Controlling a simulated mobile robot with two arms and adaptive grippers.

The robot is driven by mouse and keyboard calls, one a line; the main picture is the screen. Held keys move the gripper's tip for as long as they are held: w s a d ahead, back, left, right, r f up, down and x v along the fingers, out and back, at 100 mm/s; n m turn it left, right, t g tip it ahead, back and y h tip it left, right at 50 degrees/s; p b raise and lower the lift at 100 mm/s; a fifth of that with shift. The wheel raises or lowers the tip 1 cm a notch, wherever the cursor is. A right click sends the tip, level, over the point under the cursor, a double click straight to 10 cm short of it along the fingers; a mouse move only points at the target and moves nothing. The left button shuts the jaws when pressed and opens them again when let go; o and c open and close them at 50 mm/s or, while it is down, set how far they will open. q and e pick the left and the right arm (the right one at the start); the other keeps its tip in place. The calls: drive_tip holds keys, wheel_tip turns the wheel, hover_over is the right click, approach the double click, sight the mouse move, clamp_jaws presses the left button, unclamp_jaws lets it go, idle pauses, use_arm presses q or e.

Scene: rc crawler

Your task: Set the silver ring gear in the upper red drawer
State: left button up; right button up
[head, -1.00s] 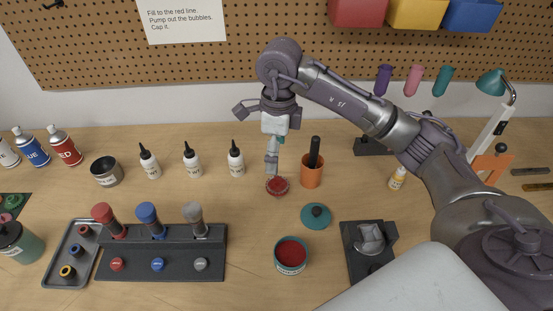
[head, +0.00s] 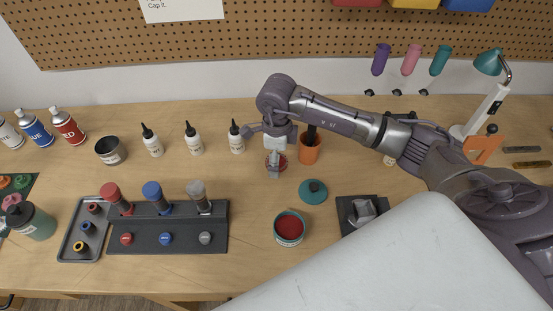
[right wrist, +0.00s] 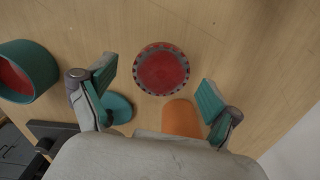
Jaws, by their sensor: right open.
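The ring gear (right wrist: 161,70) shows in the right wrist view as a toothed grey ring around a red disc, lying flat on the wooden table. In the head view it is the small round red piece (head: 283,161), partly hidden by my right gripper. My right gripper (head: 275,172) is open above it, pointing down. In the right wrist view its two teal-padded fingers (right wrist: 156,97) stand apart on either side of the gear, not visibly touching it. No red drawer can be made out. My left gripper is not in view.
An orange cup (head: 308,152) stands close to the right of the gripper. A teal lid (head: 313,191) and an open tub of red (head: 289,228) lie nearer. White bottles (head: 236,140) stand to the left. A black rack (head: 168,238) and grey tray (head: 68,246) are front left.

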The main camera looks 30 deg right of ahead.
drive_tip(key=shift+w+f, duration=0.1)
drive_tip(key=shift+f, duration=0.85)
drive_tip(key=c, duration=1.3)
drive_tip(key=shift+c, duration=0.3)
drive_tip(key=shift+r, duration=0.15)
